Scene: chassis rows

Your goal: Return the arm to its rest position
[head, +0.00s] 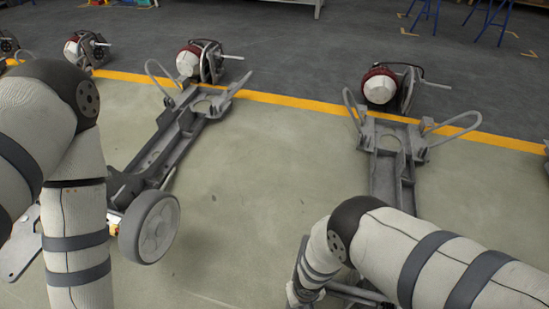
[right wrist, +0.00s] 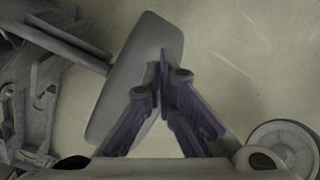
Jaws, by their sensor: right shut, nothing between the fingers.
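My right gripper (right wrist: 166,62) shows in the right wrist view with its two fingers together at the tips and nothing between them. A pale wheel (right wrist: 118,95), seen nearly edge-on, lies beyond the fingers; I cannot tell the distance between them. In the head view my right arm (head: 430,262) comes in from the lower right, bent at the elbow. Its forearm points down to the bottom edge, over the near part of the right chassis. My left arm (head: 78,235) is bent at the left, with its forearm hanging down out of the frame. My left gripper is out of view.
The left chassis (head: 160,150) has a grey wheel (head: 150,228) close to my left forearm. The right chassis (head: 392,160) runs under my right arm. Red-and-white hubs (head: 380,88) stand at the chassis' far ends. Floor between the rows (head: 265,190) is clear.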

